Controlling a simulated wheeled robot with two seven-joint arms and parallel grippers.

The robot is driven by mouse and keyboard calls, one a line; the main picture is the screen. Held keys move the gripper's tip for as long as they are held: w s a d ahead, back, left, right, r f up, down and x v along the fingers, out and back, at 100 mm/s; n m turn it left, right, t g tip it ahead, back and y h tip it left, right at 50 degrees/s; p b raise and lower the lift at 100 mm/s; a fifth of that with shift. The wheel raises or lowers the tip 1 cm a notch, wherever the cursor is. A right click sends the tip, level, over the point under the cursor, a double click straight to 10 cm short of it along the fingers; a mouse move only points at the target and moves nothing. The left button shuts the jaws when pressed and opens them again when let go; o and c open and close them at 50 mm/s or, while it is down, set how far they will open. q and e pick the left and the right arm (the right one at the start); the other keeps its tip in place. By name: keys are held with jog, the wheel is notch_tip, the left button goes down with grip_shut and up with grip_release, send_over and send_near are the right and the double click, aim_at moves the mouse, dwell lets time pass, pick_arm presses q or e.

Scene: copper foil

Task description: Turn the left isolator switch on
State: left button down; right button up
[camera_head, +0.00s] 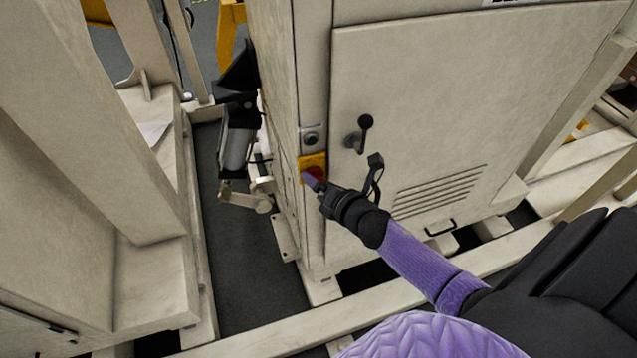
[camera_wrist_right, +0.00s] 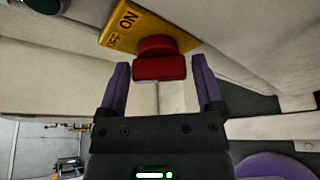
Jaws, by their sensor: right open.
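The isolator switch has a red knob (camera_head: 316,173) on a yellow plate (camera_head: 312,161), set on the narrow left part of the cabinet front. In the right wrist view the red knob (camera_wrist_right: 160,62) and the yellow plate (camera_wrist_right: 133,27) marked ON and OFF show close up. My right gripper (camera_head: 314,182) is at the switch in the head view. In the right wrist view my right gripper (camera_wrist_right: 160,80) is open, with one purple finger on each side of the knob's red handle and gaps between. My left gripper is not in view.
A small round lock (camera_head: 311,139) sits just above the yellow plate. Beige frame beams (camera_head: 290,325) run along the floor. A dark floor gap lies left of the cabinet.

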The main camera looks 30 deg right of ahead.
jog(key=shift+w, duration=0.2)
jog(key=shift+c, duration=0.3)
jog(key=c, duration=0.9)
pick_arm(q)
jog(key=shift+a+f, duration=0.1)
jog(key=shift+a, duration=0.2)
pick_arm(e)
jog(key=shift+c, duration=0.2)
